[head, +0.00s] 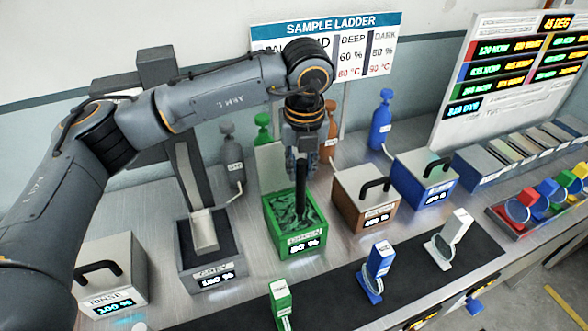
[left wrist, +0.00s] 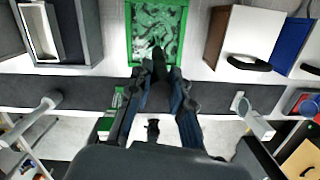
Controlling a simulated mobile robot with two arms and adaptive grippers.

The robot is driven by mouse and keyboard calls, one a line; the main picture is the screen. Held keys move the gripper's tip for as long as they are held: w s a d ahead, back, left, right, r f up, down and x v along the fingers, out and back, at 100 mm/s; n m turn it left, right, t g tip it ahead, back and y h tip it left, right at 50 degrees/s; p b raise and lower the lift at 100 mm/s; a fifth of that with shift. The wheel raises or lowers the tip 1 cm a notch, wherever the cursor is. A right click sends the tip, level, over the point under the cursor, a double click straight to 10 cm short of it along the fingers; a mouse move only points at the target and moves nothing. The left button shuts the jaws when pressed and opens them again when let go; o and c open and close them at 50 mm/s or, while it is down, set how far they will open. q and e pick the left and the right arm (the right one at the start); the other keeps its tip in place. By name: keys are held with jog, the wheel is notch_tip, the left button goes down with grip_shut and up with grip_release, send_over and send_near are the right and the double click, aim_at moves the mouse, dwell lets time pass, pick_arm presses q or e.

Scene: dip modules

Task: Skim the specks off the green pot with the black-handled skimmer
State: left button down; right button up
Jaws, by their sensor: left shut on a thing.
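The green pot (head: 281,243) stands open in the middle of the bench, its front display reading about 80 %. Its dark green surface carries pale, swirling patches, also seen in the left wrist view inside the pot's rim (left wrist: 128,35); single specks are hard to tell apart. My left gripper (head: 302,172) is above the pot, pointing down, shut on the black handle (head: 301,200) of the skimmer. The handle stands nearly upright, its lower end over or in the pot. The skimmer's head cannot be made out. In the left wrist view my gripper's fingers (left wrist: 162,82) flank the handle. My right gripper is not in view.
An open grey pot (head: 210,278) stands left of the green one, a lidded brown pot (head: 365,213) and blue pot (head: 427,186) right. A white lidded rinse box (head: 113,262) is far left. Small upright tools, including a blue one (head: 377,262), stand on the dark front strip.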

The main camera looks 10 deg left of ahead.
pick_arm(q)
jog(key=shift+w+d, duration=0.35)
jog(key=shift+d, duration=0.1)
jog(key=w+a, duration=0.1)
jog(key=w, duration=0.1)
jog(key=w+a+b, duration=0.1)
jog(key=w+a, duration=0.1)
jog(key=shift+w, duration=0.15)
dwell(0.7)
jog(key=shift+a, duration=0.1)
jog(key=shift+s+a+b, duration=0.7)
jog(key=shift+s+a, duration=0.25)
jog(key=shift+a, duration=0.25)
